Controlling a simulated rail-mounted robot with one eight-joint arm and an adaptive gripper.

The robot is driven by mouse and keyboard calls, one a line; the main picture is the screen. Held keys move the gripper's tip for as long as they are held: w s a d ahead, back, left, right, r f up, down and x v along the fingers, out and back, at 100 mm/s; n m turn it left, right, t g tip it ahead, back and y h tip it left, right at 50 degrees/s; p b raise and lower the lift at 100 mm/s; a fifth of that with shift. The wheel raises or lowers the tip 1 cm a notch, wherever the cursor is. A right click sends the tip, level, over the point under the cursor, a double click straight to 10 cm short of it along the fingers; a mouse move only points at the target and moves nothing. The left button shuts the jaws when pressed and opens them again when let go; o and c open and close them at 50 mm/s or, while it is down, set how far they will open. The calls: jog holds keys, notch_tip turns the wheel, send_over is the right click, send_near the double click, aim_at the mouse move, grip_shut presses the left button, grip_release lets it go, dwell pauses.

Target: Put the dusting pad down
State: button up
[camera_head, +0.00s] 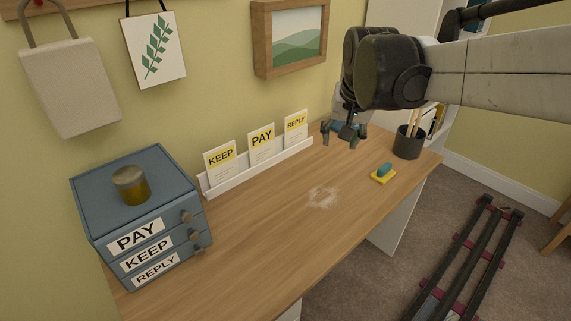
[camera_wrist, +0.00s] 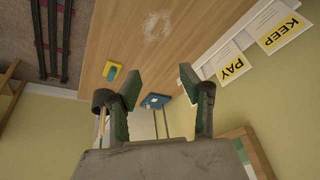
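The dusting pad (camera_head: 383,175), a yellow slab with a teal grip on top, lies flat on the right part of the wooden desk (camera_head: 262,235). It also shows in the wrist view (camera_wrist: 112,71), left of my fingers. My gripper (camera_head: 341,132) is above the back right of the desk, up and left of the pad in the head view, and apart from it. In the wrist view the two fingers (camera_wrist: 158,82) are spread with nothing held between them. A pale dusty patch (camera_head: 323,197) is on the desk left of the pad.
A dark pen cup (camera_head: 408,142) stands behind the pad. A white rack (camera_head: 262,168) with KEEP, PAY and REPLY cards lines the wall. A blue drawer unit (camera_head: 140,190) with a jar (camera_head: 131,186) stands left. A small blue object (camera_wrist: 155,101) shows beyond my fingers.

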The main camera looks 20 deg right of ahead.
jog(key=s+a+f+n+t+y, duration=0.1)
jog(key=s+a+f+n+t, duration=0.2)
jog(key=s+a, duration=0.8)
jog(key=s+f+n, duration=0.1)
jog(key=s+n, duration=0.1)
jog(key=s, duration=0.1)
jog(key=shift+s+f, duration=0.35)
jog(key=shift+a, duration=0.1)
